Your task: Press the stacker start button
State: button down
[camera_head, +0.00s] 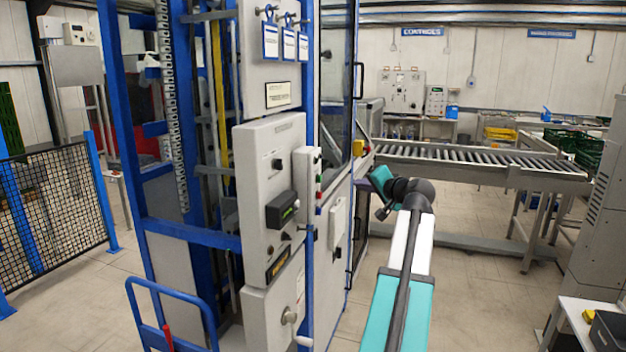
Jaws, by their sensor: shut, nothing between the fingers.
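The stacker (270,190) is a tall blue-framed machine with grey control boxes, left of centre. A narrow button box (306,175) on it carries a column of small buttons on its right-hand face. A green button (319,178) sits above a red one (319,195); their labels are too small to read. My teal and white arm reaches up from the bottom, right of the stacker. My gripper (382,212) is at its bent dark end, small and partly unclear, shut and empty. In the picture it is right of the button box, apart from it.
A roller conveyor (470,160) runs behind my arm to the right. A blue hand trolley (170,315) stands at the stacker's front left. A mesh fence (55,200) is at far left. A grey cabinet (598,210) and small table (575,315) stand at right.

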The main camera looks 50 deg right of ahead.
jog(key=shift+w, duration=0.15)
jog(key=w+a+p, duration=0.1)
jog(key=w+a, duration=0.1)
jog(key=w, duration=0.6)
jog(key=shift+a+p, duration=0.35)
dwell(0.4)
jog(key=shift+w+a, duration=0.3)
jog(key=shift+w, duration=0.65)
dwell(3.2)
jog(key=shift+s+d, duration=0.1)
jog(key=shift+s, duration=0.1)
jog(key=shift+s+d+b, duration=0.2)
jog(key=shift+s+b, duration=0.25)
jog(key=shift+s, duration=0.3)
jog(key=shift+s+d+b, duration=0.25)
jog(key=shift+s, duration=0.5)
jog(key=shift+s+d+b, duration=0.2)
jog(key=shift+s+b, duration=0.05)
jog(key=shift+s, duration=0.55)
jog(key=shift+s+d+b, duration=0.25)
jog(key=shift+s, duration=0.5)
